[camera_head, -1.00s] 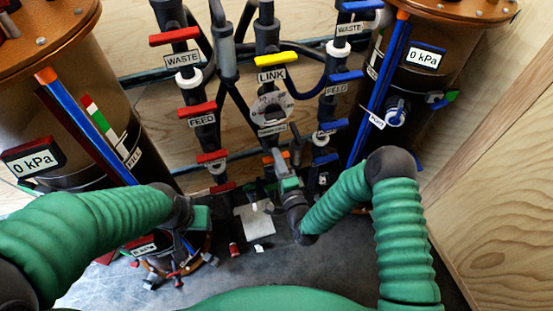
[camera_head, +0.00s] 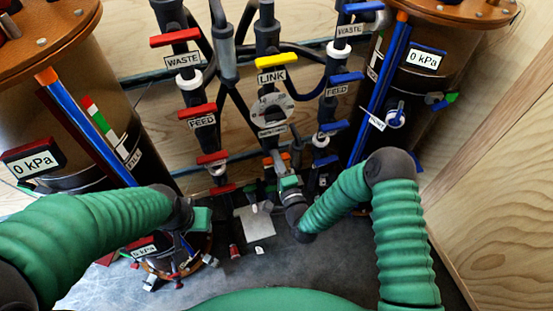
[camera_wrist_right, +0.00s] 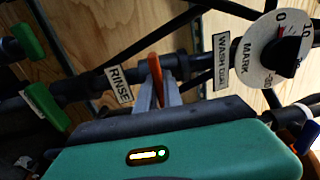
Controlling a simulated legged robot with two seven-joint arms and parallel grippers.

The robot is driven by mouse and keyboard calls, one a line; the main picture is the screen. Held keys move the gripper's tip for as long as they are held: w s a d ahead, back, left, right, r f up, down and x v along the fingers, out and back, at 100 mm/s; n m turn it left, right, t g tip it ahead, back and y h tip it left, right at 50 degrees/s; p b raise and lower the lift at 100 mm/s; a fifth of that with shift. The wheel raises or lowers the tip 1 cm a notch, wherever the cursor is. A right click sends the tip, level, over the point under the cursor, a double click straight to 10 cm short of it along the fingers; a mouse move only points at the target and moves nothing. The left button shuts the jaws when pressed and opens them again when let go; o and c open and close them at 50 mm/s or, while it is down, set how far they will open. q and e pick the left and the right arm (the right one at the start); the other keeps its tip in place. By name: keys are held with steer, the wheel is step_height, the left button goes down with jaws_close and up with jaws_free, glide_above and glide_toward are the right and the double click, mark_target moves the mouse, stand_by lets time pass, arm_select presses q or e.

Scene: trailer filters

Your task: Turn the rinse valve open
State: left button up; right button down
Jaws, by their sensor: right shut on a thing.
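The rinse valve shows in the right wrist view as an orange handle (camera_wrist_right: 155,76) on a dark pipe, beside the white RINSE label (camera_wrist_right: 119,84). The handle points roughly across the pipe. My right gripper (camera_wrist_right: 158,92) is shut on the handle, one grey finger on each side. In the head view, my right gripper (camera_head: 276,160) is at the low pipework below the dial, and the handle is hard to make out there. My left gripper (camera_head: 200,216) hangs low at the left; its fingers cannot be made out clearly.
A dial (camera_head: 272,108) sits just above my right gripper. Red valve handles (camera_head: 174,38) line the left pipe, blue ones (camera_head: 346,77) the right, and a yellow LINK handle (camera_head: 278,61) the middle. Large filter tanks stand on both sides. Small loose parts lie on the floor.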

steer(key=shift+f+n, duration=0.15)
steer(key=shift+n, duration=0.15)
steer(key=n, duration=0.4)
steer(key=shift+s, duration=0.1)
steer(key=n+p, duration=0.1)
steer(key=n, duration=0.4)
steer(key=shift+f, duration=0.1)
steer(key=n, duration=0.4)
steer(key=shift+f+n, duration=0.1)
steer(key=shift+n, duration=2)
steer(key=c, duration=1.5)
jaws_free()
steer(key=shift+r, duration=0.2)
